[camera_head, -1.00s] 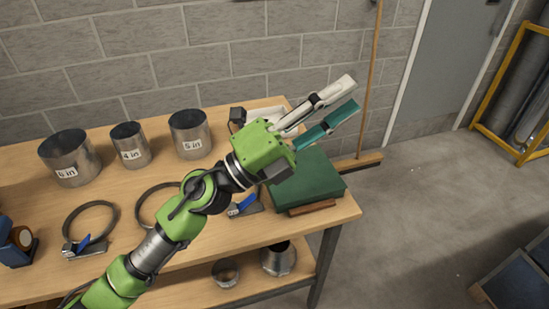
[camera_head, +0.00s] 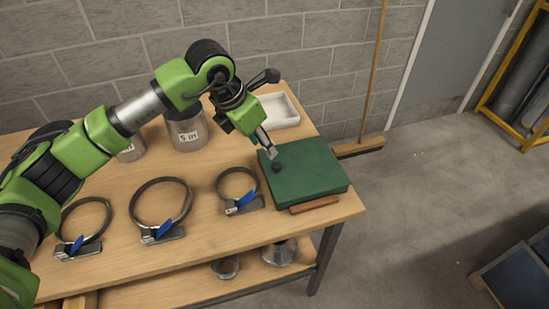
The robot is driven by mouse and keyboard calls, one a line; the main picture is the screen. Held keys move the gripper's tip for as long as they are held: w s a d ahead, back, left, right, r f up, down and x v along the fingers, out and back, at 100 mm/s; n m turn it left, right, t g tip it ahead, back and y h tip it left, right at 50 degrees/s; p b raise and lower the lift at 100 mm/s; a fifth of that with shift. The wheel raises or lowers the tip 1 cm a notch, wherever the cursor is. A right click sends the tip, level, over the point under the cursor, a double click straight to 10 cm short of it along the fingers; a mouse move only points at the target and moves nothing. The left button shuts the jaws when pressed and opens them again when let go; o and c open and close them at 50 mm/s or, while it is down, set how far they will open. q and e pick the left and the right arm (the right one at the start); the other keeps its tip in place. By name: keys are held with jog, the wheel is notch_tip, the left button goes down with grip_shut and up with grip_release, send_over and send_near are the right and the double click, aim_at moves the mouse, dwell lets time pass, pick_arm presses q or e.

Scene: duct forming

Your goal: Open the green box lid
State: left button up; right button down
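The green box (camera_head: 310,170) sits at the right end of the wooden table, and its green lid looks shut. My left gripper (camera_head: 270,148) points down at the lid's back left part. One pale finger shows; the other is hidden or not clear, so I cannot tell whether the gripper is open. A small dark piece (camera_head: 277,167) shows on the lid at the fingertip; I cannot tell whether it is a knob or part of the gripper, or whether they touch. My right gripper is not in view.
A white tray (camera_head: 279,111) stands behind the box. A brown strip (camera_head: 314,205) lies at its front. Several ring clamps with blue levers, such as this one (camera_head: 160,205), lie to the left. A metal duct (camera_head: 187,133) stands near the wall. A broom (camera_head: 360,148) leans behind the table.

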aim_at(277, 165)
pick_arm(q)
jog(key=p+x, duration=0.2)
jog(key=x, duration=0.8)
jog(key=shift+w+d+f, duration=0.1)
jog(key=shift+d+f, duration=0.05)
grip_shut()
